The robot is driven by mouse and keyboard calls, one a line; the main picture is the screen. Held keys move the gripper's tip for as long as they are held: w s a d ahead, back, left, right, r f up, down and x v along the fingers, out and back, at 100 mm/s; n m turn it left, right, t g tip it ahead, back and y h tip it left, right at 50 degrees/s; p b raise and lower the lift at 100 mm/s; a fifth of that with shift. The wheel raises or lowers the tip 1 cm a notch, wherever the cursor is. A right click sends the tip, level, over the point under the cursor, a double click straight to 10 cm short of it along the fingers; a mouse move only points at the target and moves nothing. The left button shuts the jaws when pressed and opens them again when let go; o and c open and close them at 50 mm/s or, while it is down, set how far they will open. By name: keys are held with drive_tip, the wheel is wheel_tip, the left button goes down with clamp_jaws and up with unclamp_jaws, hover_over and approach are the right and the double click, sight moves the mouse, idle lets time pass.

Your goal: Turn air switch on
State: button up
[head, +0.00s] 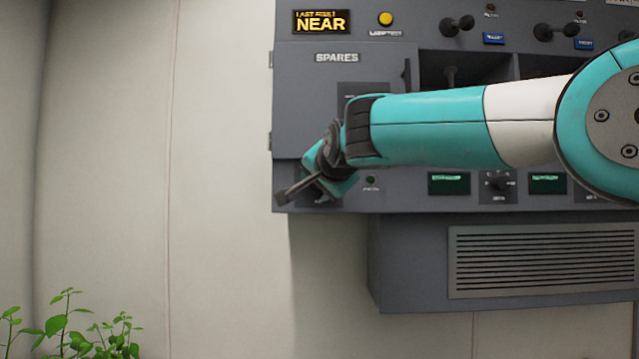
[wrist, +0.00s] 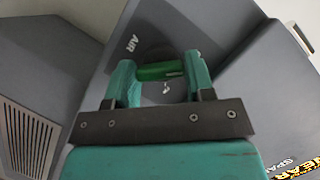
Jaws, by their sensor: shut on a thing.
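The air switch (wrist: 158,71) shows in the wrist view as a green handle in front of a dark round base, beside the white "AIR" label (wrist: 132,42) on the grey panel. My gripper (wrist: 163,75) has one teal finger at each end of the green handle and is shut on it. A small pale mark shows just below the handle. In the head view my gripper (head: 330,186) is at the lower left corner of the control panel, tilted. There the wrist and fingers hide the switch.
The grey control panel (head: 400,200) carries a "SPARES" label, levers, green displays and a yellow lamp (head: 385,19). A vented box (head: 410,260) juts out below it. A green plant (head: 80,330) stands at lower left. The pale wall left of the panel is clear.

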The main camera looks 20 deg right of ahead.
drive_tip(key=shift+f+b, duration=0.1)
drive_tip(key=shift+b, duration=0.3)
drive_tip(key=shift+f+m+y+b, duration=0.15)
drive_tip(key=shift+m+y+b, duration=0.25)
drive_tip(key=shift+b, duration=0.45)
drive_tip(key=m+t+b, duration=0.1)
drive_tip(key=m+b, duration=0.1)
drive_tip(key=b, duration=0.1)
drive_tip(key=shift+d+f+b, duration=0.1)
drive_tip(key=shift+f+b, duration=0.05)
drive_tip(key=shift+b, duration=0.2)
drive_tip(key=m+t+y+b, duration=0.1)
drive_tip(key=m+t+b, duration=0.1)
drive_tip(key=b, duration=0.3)
drive_tip(key=shift+m, duration=0.9)
drive_tip(key=shift+m+t+h+b, duration=0.35)
drive_tip(key=shift+m+t+b, duration=0.2)
drive_tip(key=shift+m+b, duration=1.05)
drive_tip(key=shift+m+t+h+b, duration=0.3)
drive_tip(key=shift+m+t+b, duration=0.3)
drive_tip(key=shift+m+b, duration=0.95)
drive_tip(key=shift+m+t+h+b, duration=0.45)
drive_tip(key=shift+m+b, duration=0.65)
drive_tip(key=shift+m, duration=0.95)
